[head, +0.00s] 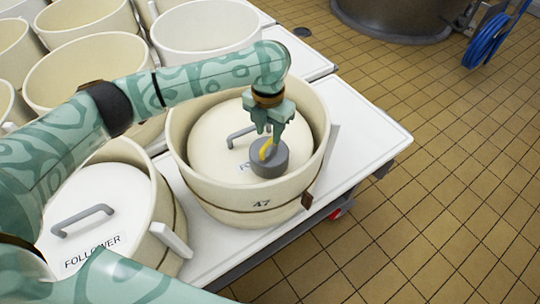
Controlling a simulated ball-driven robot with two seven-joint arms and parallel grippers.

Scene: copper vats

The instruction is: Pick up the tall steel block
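The block appears to rest on the lid. My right gripper is out of view.
Vat 47 stands on a white wheeled table (372,135). A second vat with a follower lid (105,205) is close on the left. Several open cream vats (85,70) crowd behind. A copper vat (390,15) and blue hose (487,42) are farther off. Tiled floor at right is clear.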

